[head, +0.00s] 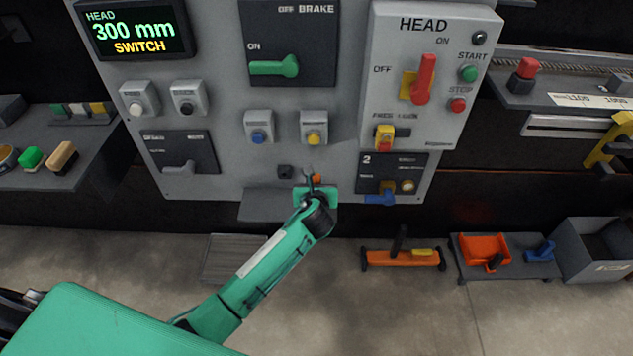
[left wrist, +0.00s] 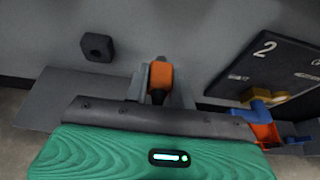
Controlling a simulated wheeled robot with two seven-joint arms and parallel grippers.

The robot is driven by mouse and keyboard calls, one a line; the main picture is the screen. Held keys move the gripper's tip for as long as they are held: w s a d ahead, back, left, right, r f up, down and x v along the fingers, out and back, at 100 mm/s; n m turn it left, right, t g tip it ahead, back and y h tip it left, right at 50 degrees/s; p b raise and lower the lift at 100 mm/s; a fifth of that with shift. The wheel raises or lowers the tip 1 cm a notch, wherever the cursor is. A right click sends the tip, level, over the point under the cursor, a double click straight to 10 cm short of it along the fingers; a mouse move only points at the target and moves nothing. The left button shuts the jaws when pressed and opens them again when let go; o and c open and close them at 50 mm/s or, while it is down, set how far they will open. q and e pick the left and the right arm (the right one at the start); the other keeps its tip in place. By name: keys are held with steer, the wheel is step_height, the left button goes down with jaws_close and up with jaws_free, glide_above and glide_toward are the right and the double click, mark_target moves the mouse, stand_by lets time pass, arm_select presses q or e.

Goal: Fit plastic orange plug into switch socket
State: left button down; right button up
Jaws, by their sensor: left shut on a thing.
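The orange plug (head: 317,178) is between the fingers of my left gripper (head: 313,184), which is shut on it, in front of the lower part of the grey panel. In the left wrist view the plug (left wrist: 160,74) points up between the fingertips, with a dark lower part. A small dark square socket with a hole (head: 285,172) sits on the panel just left of the plug. It also shows in the left wrist view (left wrist: 97,47), up and left of the plug. Plug and socket are apart. My right gripper is out of view.
A grey ledge (head: 262,206) juts out below the socket. Right of my gripper is a dark plate marked 2 (head: 375,168) with a blue lever (head: 380,199). Knobs, buttons and switches cover the panel above. An orange tool (head: 400,258) lies on the floor.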

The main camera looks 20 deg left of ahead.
arm_select(q)
steer(key=shift+s+a+p, duration=0.25)
steer(key=shift+a+p, duration=0.05)
steer(key=shift+a, duration=0.05)
steer(key=s+a+p, duration=0.1)
steer(key=s+a, duration=0.1)
steer(key=s+a+f+p, duration=0.1)
steer(key=s+a, duration=0.1)
steer(key=s+a+f+p, duration=0.1)
steer(key=s+a, duration=0.1)
steer(key=shift+a+f+p, duration=0.2)
steer(key=shift+p, duration=0.15)
steer(key=shift+s+a+f, duration=0.25)
steer(key=shift+s+a, duration=0.15)
steer(key=shift+a, duration=0.05)
steer(key=shift+w, duration=0.1)
steer(key=shift+w+a+r+p, duration=0.1)
steer(key=shift+w+a+p, duration=0.1)
steer(key=shift+w, duration=0.4)
steer(key=shift+w+a+p, duration=0.15)
steer(key=shift+w, duration=0.45)
steer(key=shift+w+a, duration=0.15)
steer(key=shift+w, duration=0.4)
steer(key=shift+w+a, duration=0.15)
steer(key=shift+w, duration=0.35)
steer(key=shift+p, duration=1.1)
steer(key=shift+w+a, duration=0.2)
steer(key=shift+w, duration=0.5)
steer(key=shift+w+a, duration=0.2)
steer(key=shift+w, duration=0.5)
